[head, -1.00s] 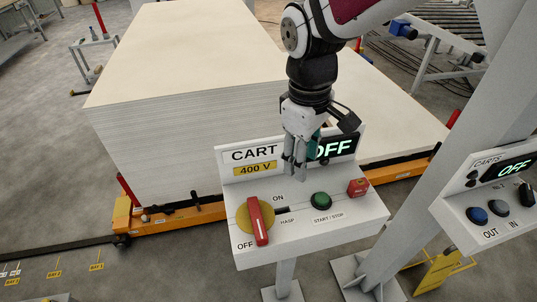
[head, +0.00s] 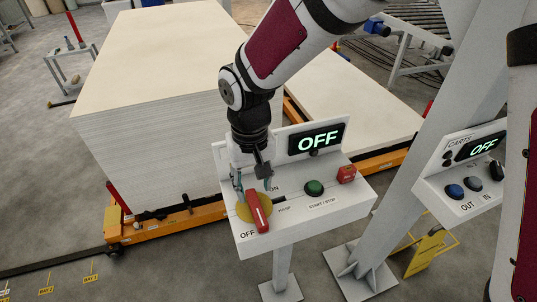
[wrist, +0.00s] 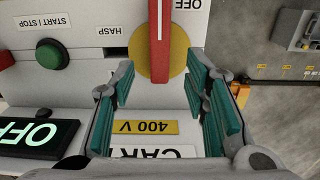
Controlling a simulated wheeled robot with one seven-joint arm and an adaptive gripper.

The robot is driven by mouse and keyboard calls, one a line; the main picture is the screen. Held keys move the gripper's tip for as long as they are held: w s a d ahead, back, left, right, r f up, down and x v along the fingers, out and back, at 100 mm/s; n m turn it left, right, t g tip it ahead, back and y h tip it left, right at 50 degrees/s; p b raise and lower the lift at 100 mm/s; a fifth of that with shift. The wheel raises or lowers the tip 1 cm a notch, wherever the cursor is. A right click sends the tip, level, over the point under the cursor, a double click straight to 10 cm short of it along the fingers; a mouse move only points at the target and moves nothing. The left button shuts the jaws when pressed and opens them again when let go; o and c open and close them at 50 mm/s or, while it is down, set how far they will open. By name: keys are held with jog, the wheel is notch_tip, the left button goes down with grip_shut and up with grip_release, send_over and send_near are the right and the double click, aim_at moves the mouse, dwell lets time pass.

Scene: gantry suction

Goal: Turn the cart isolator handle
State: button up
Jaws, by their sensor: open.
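The cart isolator handle (head: 257,210) is a red bar on a yellow round plate (head: 243,213), on the white cart control box (head: 326,208). Its lower end points near the OFF label. In the wrist view the handle (wrist: 159,40) stands at the top centre, over its yellow plate (wrist: 178,60). My gripper (head: 253,186) is open and empty, just above and behind the handle. In the wrist view its teal fingers (wrist: 168,105) are apart, with the handle's end beyond their tips. I cannot tell whether either finger touches the handle.
The box also carries a green START/STOP button (head: 314,187), a red block (head: 347,174) and an OFF display (head: 317,138). A second box (head: 470,205) sits by a grey post at right. A tall board stack (head: 150,130) stands behind.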

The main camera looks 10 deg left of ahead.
aim_at(255, 203)
notch_tip(255, 203, down, 6)
jog(key=shift+f+p, duration=0.25)
jog(key=shift+p, duration=0.1)
grip_shut()
